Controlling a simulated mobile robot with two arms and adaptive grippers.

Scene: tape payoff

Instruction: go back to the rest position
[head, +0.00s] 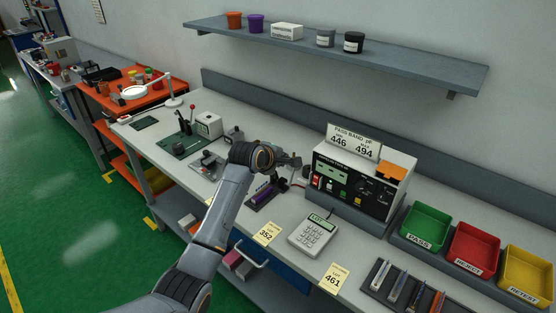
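My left arm comes in from the lower left and reaches over the workbench (220,215). Its wrist bends to the right, and my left gripper (291,168) is above the bench, left of the tester box. The gripper is small and dark here, so I cannot tell whether its fingers are open or shut. A dark holder with a purple item (262,193) lies on the bench just below the gripper. My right gripper is not in view.
Green (425,229), red (473,249) and yellow (526,274) bins stand at the right. A wall shelf (340,54) hangs above. Green floor (75,230) is clear at the left.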

